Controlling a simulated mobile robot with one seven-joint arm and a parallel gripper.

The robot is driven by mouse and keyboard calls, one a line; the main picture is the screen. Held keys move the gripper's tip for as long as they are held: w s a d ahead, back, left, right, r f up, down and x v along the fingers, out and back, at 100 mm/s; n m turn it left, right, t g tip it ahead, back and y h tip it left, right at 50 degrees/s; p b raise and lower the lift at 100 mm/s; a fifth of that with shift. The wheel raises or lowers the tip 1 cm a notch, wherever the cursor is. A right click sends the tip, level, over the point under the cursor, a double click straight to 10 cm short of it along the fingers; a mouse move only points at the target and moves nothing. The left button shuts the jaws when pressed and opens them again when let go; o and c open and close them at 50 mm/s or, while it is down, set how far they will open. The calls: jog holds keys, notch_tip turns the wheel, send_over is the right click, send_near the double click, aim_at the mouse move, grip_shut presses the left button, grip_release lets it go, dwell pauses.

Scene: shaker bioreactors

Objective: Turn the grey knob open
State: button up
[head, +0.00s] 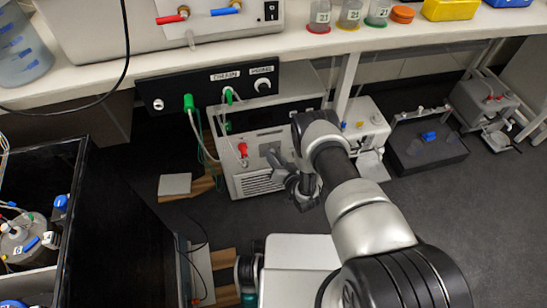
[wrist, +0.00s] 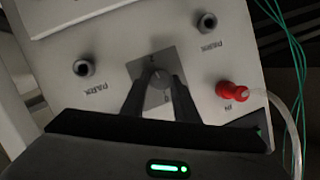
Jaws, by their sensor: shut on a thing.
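The grey knob (wrist: 159,77) sits on a square grey plate on the light front panel of a unit (head: 255,182) below the bench. In the wrist view my gripper (wrist: 160,86) is shut on the knob, with one finger on each side. In the head view my gripper (head: 281,163) reaches the front of the unit, and it and my arm hide most of the knob there.
On the panel a red connector (wrist: 232,92) with a clear tube sits right of the knob. Two dark ports (wrist: 84,68) flank it. Tubes hang from the black panel (head: 205,88) above. A black-walled bin (head: 75,225) stands at left. Open floor (head: 470,210) lies at right.

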jog(key=shift+w+m+y, duration=0.1)
jog(key=shift+m+y, duration=0.2)
jog(key=shift+m, duration=0.4)
jog(key=o, duration=1.1)
jog(key=shift+c, duration=0.2)
